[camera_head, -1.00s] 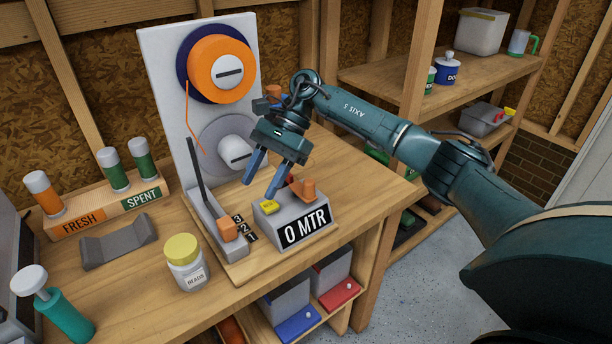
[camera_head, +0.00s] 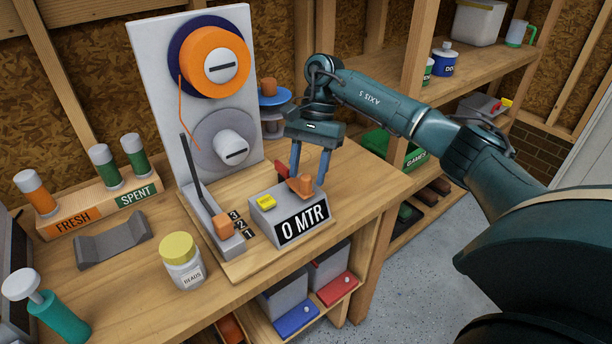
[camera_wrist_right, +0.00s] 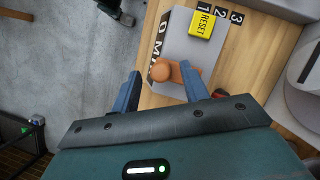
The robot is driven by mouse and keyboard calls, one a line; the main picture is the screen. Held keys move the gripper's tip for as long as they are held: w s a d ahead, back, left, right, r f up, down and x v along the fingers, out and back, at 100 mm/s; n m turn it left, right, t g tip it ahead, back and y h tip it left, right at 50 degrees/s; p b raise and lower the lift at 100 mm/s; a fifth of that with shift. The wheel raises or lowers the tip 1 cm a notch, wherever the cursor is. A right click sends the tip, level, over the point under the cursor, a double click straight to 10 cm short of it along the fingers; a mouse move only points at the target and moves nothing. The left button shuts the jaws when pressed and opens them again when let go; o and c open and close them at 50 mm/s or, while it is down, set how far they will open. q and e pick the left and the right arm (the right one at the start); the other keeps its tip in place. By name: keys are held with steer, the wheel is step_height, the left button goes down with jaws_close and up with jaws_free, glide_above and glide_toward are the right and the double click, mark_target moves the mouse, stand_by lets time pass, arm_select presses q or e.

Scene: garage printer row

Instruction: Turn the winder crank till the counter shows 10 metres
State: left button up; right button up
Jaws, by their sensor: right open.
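The grey counter box (camera_head: 263,222) stands on the workbench, and its label (camera_head: 301,225) reads 0 MTR. An orange knob on a short arm (camera_head: 300,186), seemingly the crank, sits at the box's right end; it also shows in the right wrist view (camera_wrist_right: 160,70). A yellow button (camera_head: 267,202) is on top, marked RESET in the right wrist view (camera_wrist_right: 202,24). My right gripper (camera_head: 309,180) is open and points down over the orange knob. In the wrist view the knob lies between and slightly beyond the fingertips (camera_wrist_right: 160,92); contact cannot be told. My left gripper is not in view.
A white panel (camera_head: 152,75) carries an orange spool (camera_head: 208,72) and a grey spool (camera_head: 232,147). A lever with an orange block (camera_head: 224,226) stands beside the numbers 1, 2, 3. A bead jar (camera_head: 182,268) is in front. A blue disc (camera_head: 272,101) is behind my gripper.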

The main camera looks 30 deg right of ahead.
steer(key=shift+x, duration=1.3)
steer(key=shift+c, duration=0.4)
jaws_close()
